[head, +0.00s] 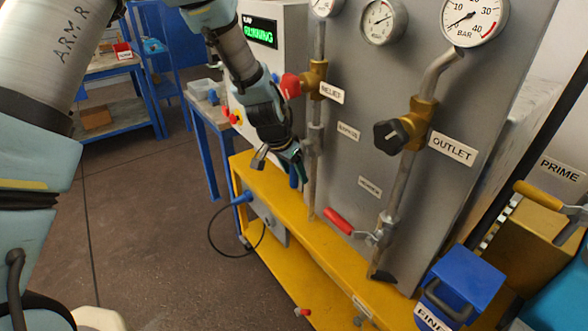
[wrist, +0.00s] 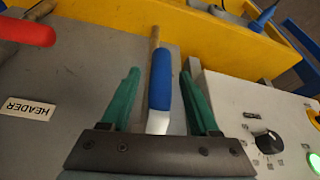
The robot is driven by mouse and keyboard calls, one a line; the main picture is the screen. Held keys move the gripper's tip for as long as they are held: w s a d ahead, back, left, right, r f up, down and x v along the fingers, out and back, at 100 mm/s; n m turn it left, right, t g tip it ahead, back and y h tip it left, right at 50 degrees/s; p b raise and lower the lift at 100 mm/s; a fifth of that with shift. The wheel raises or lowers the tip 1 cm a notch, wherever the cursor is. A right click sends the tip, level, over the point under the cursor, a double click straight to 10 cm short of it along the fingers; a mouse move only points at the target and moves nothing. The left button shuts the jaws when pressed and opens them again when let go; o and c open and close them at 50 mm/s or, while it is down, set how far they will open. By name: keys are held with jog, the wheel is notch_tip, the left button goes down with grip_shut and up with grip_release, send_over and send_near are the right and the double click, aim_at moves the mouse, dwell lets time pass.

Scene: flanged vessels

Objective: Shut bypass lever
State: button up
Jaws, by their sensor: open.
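The blue-handled lever (wrist: 161,80) lies between my green fingers in the wrist view, with a visible gap on each side. Its metal shank shows near the gripper body. In the head view, part of the blue handle (head: 293,179) shows just below my gripper (head: 279,158), beside the vertical pipe. My gripper (wrist: 160,75) is open and not closed on the handle. The BYPASS label (head: 347,131) is on the grey panel to the right of the gripper. The lever's pivot is hidden behind my gripper in the head view.
A red lever (head: 338,221) sits lower right by the HEADER label (head: 369,187); it also shows in the wrist view (wrist: 27,32). The black OUTLET knob (head: 391,136) and red RELIEF knob (head: 289,85) stick out. A yellow frame (head: 300,243) runs below. Floor at left is clear.

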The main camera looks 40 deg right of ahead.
grip_shut()
dwell(0.6)
dwell(0.9)
